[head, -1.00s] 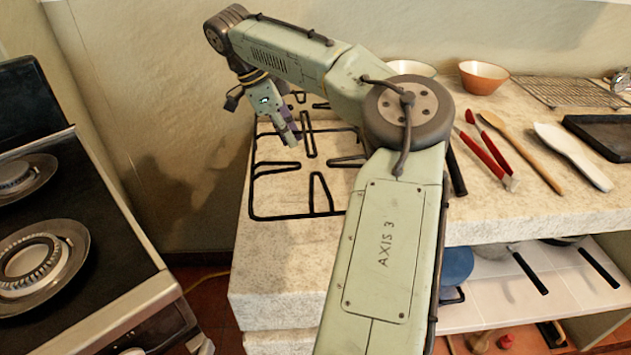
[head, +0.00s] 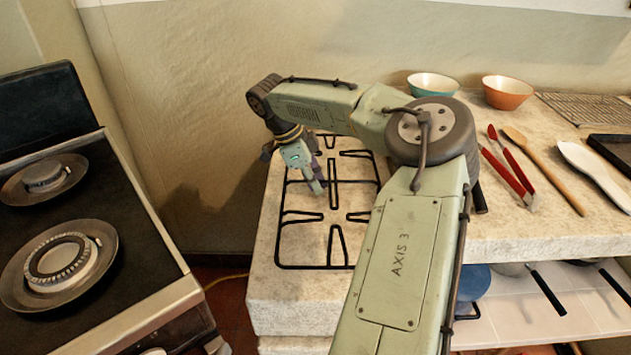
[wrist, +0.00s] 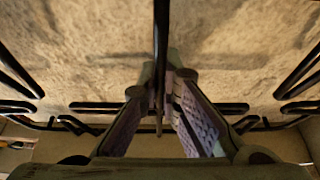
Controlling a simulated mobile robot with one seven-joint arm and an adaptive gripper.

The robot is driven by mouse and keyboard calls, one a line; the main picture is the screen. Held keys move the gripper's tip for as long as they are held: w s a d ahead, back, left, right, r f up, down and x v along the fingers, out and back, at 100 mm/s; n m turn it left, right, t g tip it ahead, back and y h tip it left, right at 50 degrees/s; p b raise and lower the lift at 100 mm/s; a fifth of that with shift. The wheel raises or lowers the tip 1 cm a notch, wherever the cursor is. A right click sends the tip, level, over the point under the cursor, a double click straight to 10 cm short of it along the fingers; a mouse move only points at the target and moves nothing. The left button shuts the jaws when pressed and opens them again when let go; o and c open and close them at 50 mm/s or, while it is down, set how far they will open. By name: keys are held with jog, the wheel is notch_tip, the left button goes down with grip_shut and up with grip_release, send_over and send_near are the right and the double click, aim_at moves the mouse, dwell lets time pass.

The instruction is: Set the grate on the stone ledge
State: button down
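The black grate (head: 334,240), a thin-barred rectangular frame, lies flat over the left end of the pale stone ledge (head: 262,285). I cannot tell whether it touches the stone or hangs just above it. My gripper (head: 318,189) points down at the middle of the grate. In the wrist view, my gripper (wrist: 163,80) has its fingers closed on both sides of the central bar of the grate (wrist: 161,25). Stone shows between the bars there. My arm hides part of the grate's far side in the head view.
A stove (head: 110,235) stands left, beyond a gap from the ledge. To the right on the ledge lie red tongs (head: 508,172), a wooden spoon (head: 545,168) and a white utensil (head: 592,170). A teal bowl (head: 433,84), an orange bowl (head: 507,92) and a wire rack (head: 590,108) are behind.

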jog(key=c, duration=2.3)
grip_release()
jog(key=shift+f, duration=0.15)
jog(key=o, duration=0.5)
jog(key=b+v, duration=0.1)
jog(key=v, duration=1.1)
jog(key=shift+r, duration=0.25)
